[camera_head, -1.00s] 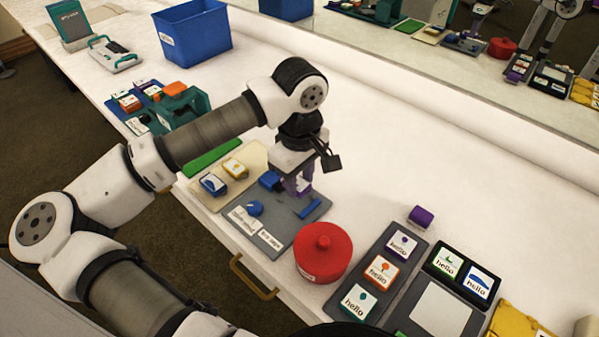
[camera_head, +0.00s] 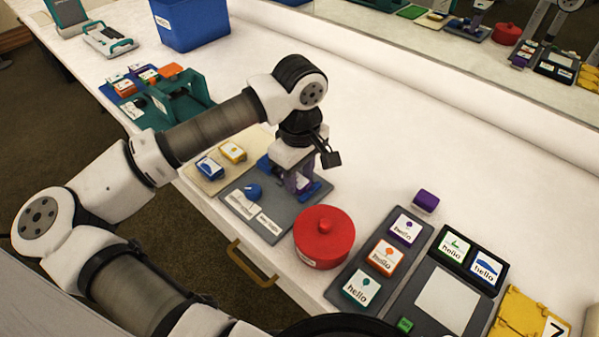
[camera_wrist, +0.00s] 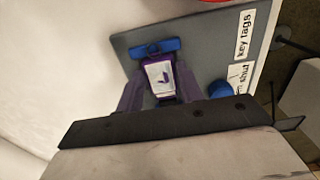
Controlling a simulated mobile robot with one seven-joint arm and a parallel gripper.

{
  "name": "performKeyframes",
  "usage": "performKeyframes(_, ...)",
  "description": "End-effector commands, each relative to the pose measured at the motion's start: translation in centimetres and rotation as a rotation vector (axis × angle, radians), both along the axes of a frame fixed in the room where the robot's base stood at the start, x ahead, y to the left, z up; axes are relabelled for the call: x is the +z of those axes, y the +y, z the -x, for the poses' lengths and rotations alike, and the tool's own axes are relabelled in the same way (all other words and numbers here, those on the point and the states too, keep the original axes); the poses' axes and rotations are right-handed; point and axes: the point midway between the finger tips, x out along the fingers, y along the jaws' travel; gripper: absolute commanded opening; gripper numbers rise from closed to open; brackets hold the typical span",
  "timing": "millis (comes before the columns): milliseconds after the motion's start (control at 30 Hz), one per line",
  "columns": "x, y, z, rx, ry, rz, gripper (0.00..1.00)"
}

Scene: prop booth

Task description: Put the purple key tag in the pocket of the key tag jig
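The key tag jig is a grey board (camera_head: 288,214) with blue fittings and white labels; it also shows in the wrist view (camera_wrist: 207,52). My gripper (camera_head: 299,186) points down over its far right part. In the wrist view the two purple fingers of my gripper (camera_wrist: 161,68) close on either side of the purple key tag (camera_wrist: 160,80), which has a white face. A blue bar (camera_wrist: 154,48) lies just beyond the tag, and more blue shows under it. A blue knob (camera_head: 253,191) stands on the board. The pocket is hidden; I cannot tell whether the tag touches it.
A red lidded pot (camera_head: 324,237) stands close to the right of the jig. A beige tray (camera_head: 206,173) with a blue and a yellow tag lies to its left. A dark tray (camera_head: 345,275) holds hello tags. A purple block (camera_head: 425,201) lies behind it.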

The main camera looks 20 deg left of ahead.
Motion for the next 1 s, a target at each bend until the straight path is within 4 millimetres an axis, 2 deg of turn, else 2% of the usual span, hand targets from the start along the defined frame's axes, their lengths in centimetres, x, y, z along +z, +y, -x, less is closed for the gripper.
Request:
performKeyframes(33, 0.0, 0.0, 0.0, 0.000, 0.000, 0.000, 0.44)
performKeyframes(167, 0.0, 0.0, 0.0, 0.000, 0.000, 0.000, 0.59)
performKeyframes(433, 0.1, 0.0, 0.0, 0.000, 0.000, 0.000, 0.59)
performKeyframes(533, 0.7, 0.0, 0.0, 0.001, -0.001, -0.002, 0.59)
performKeyframes(667, 2.8, 0.1, -0.1, 0.001, -0.002, -0.003, 0.59)
performKeyframes(1000, 10.4, 0.0, -0.1, 0.000, -0.002, -0.002, 0.59)
